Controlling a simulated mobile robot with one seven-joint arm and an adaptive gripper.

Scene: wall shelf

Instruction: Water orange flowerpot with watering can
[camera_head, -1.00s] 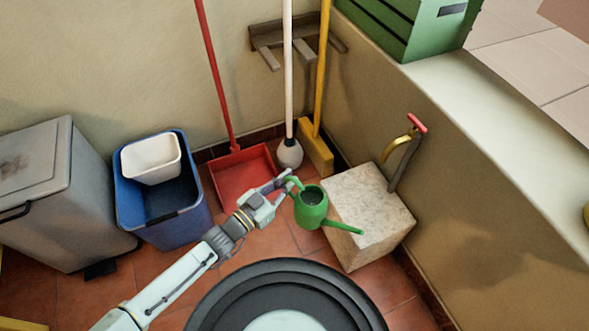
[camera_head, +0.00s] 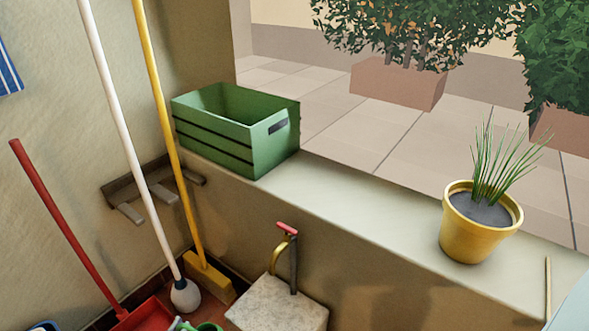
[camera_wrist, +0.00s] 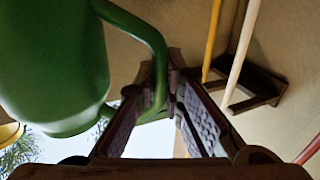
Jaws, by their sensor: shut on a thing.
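The green watering can (camera_wrist: 55,60) fills the left of the wrist view. Its curved handle (camera_wrist: 150,50) passes between the fingers of my gripper (camera_wrist: 165,98), which is shut on it. In the head view only a small green part of the can (camera_head: 207,327) shows at the bottom edge; the rest is out of frame. The yellow-orange flowerpot (camera_head: 470,238), with dark soil and grassy green leaves, stands upright on the ledge at right. A yellow rim with leaves at the left edge of the wrist view looks like this pot (camera_wrist: 9,134). The can is apart from the pot.
The pale ledge (camera_head: 350,200) is bare between the green crate (camera_head: 235,130) and the pot. Brooms lean by the wall rack (camera_head: 150,190). A thin stick (camera_head: 548,290) stands right of the pot.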

